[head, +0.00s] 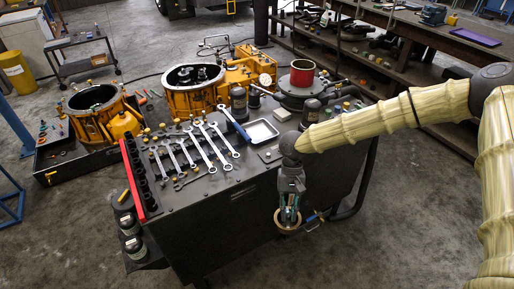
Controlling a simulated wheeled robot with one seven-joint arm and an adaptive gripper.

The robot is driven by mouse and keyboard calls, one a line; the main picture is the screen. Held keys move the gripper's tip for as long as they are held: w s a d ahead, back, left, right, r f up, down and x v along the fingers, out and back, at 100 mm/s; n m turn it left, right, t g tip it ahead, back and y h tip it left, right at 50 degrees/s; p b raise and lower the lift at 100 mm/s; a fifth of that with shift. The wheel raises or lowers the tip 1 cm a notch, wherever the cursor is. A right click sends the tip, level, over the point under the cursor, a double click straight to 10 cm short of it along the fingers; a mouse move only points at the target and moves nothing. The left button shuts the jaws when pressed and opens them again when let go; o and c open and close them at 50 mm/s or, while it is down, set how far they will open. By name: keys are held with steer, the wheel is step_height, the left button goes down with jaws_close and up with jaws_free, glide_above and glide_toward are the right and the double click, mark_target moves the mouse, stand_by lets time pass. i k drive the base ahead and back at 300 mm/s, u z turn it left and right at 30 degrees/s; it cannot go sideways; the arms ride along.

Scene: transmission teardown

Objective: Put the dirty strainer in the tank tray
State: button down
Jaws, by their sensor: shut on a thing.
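My gripper (289,217) hangs pointing down in front of the near side of the dark tool cart (235,205), right of its middle. It is shut on a small round, tan-rimmed piece (287,231), which looks like the dirty strainer; the fingers hide part of it. The piece is below the level of the cart top, and I cannot tell whether it touches the cart's side. A shallow white tray (262,131) lies on the cart top, behind and left of my gripper. I cannot tell whether it is the tank tray. A dark tray (62,168) stands under a yellow housing at the left.
Several wrenches (212,146) and dark sockets cover the cart's left half. Yellow housings (194,92) and a red-topped cylinder (302,75) stand behind. A workbench (440,35) runs along the back right. The front floor is clear.

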mark_target(259, 134)
steer(key=k, duration=0.3)
steer(key=z, duration=1.3)
steer(key=i, duration=1)
steer(key=u, duration=1.75)
